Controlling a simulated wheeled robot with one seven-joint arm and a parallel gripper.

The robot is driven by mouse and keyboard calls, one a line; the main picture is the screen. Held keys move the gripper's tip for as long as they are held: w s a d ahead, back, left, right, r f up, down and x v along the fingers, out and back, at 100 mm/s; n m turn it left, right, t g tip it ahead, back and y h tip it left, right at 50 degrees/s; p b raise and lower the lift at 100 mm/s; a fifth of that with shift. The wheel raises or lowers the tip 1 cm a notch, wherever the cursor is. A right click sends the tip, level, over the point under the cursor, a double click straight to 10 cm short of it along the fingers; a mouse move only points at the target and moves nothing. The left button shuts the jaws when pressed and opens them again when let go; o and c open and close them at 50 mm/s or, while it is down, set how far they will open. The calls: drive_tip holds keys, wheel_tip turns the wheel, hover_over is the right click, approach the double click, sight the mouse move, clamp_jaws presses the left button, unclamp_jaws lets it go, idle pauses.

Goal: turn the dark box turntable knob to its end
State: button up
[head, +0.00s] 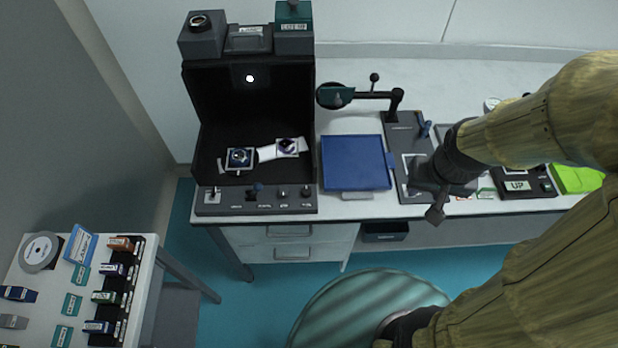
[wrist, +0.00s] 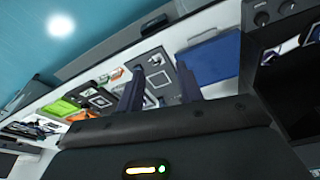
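The dark box (head: 250,105) stands open-fronted at the left end of the long table in the head view. The panel labels are too small to read, so I cannot tell which is the turntable knob. Two round knobs (wrist: 262,18) show at the upper right in the wrist view. My gripper (head: 432,198) is right of the box, above the table, beyond the blue pad. In the wrist view its fingers (wrist: 160,85) are apart with nothing between them.
Inside the box are two watch-like pieces (head: 240,158). A blue square pad (head: 355,163) lies between the box and my gripper. A jointed stand (head: 396,100) rises behind it. A green item (head: 576,178) is at right. A side table (head: 30,285) is at lower left.

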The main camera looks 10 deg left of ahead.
drive_tip(key=shift+o, duration=0.4)
drive_tip(key=shift+s, duration=0.15)
drive_tip(key=shift+o, duration=1)
drive_tip(key=n+g+p, duration=0.3)
drive_tip(key=n, duration=2.9)
hover_over(306, 190)
wheel_tip(306, 190, down, 2)
drive_tip(key=shift+f, duration=0.1)
wheel_tip(306, 190, down, 17)
drive_tip(key=shift+f, duration=0.1)
